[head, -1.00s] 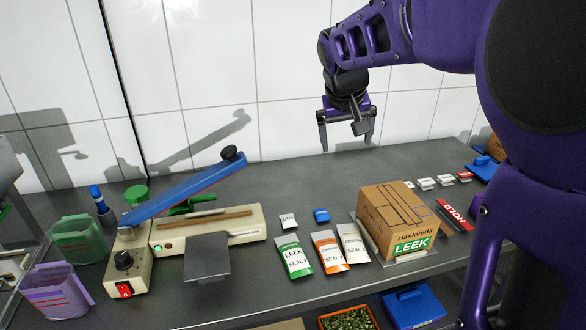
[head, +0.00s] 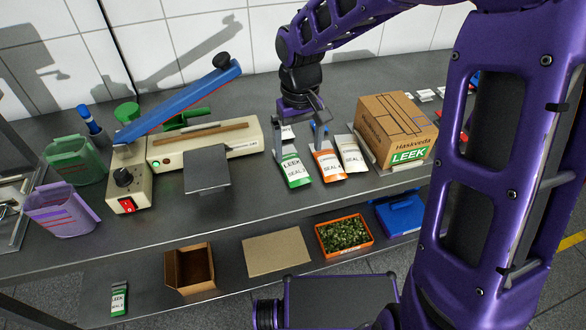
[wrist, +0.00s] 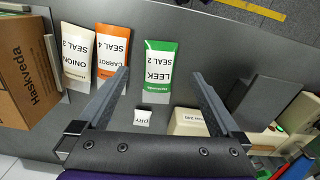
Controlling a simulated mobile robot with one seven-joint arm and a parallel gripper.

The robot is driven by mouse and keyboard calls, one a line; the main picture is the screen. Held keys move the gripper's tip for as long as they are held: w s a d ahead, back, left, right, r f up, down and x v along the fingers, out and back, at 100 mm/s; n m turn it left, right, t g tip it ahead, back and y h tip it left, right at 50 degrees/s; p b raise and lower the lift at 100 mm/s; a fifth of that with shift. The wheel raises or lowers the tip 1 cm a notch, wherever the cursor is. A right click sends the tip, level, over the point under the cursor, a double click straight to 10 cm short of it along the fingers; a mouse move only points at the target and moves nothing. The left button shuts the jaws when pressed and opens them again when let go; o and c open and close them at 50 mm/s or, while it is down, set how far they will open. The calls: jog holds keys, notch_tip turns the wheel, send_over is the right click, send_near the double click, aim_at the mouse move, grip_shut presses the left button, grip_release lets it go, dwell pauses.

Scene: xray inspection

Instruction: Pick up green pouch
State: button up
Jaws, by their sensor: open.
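The green pouch (head: 294,168), white and green and labelled LEEK SEAL 2, lies flat on the upper bench. It also shows in the wrist view (wrist: 160,65), framed between the fingertips in the picture. My gripper (head: 299,148) is open and empty, with its fingers pointing down near the pouch's far end. In the wrist view my gripper (wrist: 161,73) appears above the bench; whether the fingers touch the pouch cannot be told. A second green-and-white leek pouch (head: 118,299) lies on the lower shelf at the left.
An orange carrot pouch (head: 328,164) and an onion pouch (head: 351,155) lie close to the right. A cardboard LEEK box (head: 398,125) stands beyond them. A sealer (head: 208,146) with a raised blue arm stands to the left. A small DRY packet (wrist: 143,117) lies nearby.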

aim_at(299, 175)
jog(key=f, duration=0.5)
jog(key=f+b, duration=0.1)
jog(key=f, duration=0.2)
jog(key=shift+s, duration=0.25)
jog(key=c, duration=1.3)
notch_tip(299, 175, up, 10)
jog(key=p, duration=0.1)
jog(key=shift+p, duration=0.35)
